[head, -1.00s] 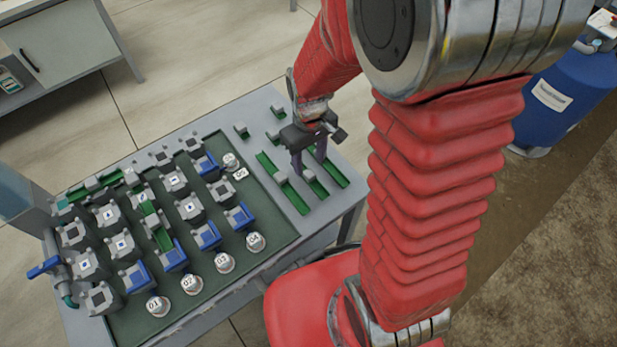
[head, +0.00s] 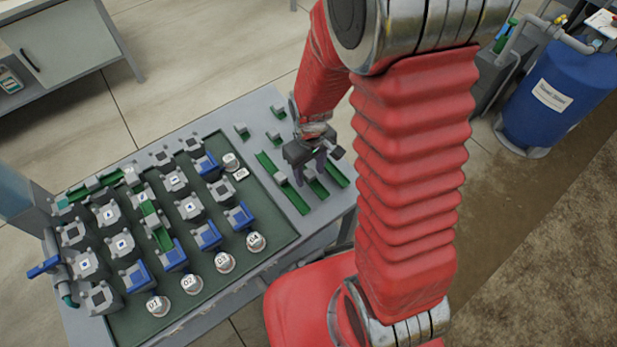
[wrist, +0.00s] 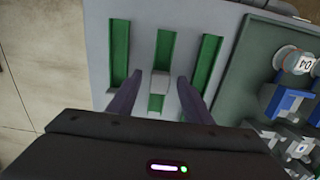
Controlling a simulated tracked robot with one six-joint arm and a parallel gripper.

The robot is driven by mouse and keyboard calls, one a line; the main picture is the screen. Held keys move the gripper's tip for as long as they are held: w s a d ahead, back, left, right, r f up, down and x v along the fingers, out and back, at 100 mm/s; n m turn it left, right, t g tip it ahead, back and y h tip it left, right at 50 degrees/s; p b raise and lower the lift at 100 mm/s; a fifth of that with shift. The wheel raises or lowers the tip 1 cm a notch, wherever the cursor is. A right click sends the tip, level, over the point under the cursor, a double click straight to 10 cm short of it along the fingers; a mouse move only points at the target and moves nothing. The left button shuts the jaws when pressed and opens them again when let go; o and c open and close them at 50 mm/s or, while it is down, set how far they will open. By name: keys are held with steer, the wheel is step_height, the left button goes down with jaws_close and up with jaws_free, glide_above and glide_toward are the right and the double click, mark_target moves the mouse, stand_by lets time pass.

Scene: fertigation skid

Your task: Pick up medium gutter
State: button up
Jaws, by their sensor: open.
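Three green gutters lie side by side on the grey bench top, right of the dark green tray. In the wrist view my open gripper (wrist: 158,78) has its two fingers on either side of the middle gutter (wrist: 165,48), which carries a grey block (wrist: 160,84) between the fingertips. The other gutters are at the left (wrist: 120,50) and right (wrist: 208,60). In the head view my gripper (head: 309,172) covers part of the middle gutter; the left gutter (head: 292,196) looks longest. I cannot tell for certain which is the medium one, or whether the fingers touch anything.
The tray (head: 262,225) holds several grey blocks, blue parts and numbered white caps close to the left gutter. Small grey blocks (head: 241,130) stand on the bench behind. A blue tank (head: 550,100) stands on the floor at the right.

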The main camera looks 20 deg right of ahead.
steer(key=shift+f, duration=0.5)
steer(key=shift+c, duration=0.6)
jaws_close()
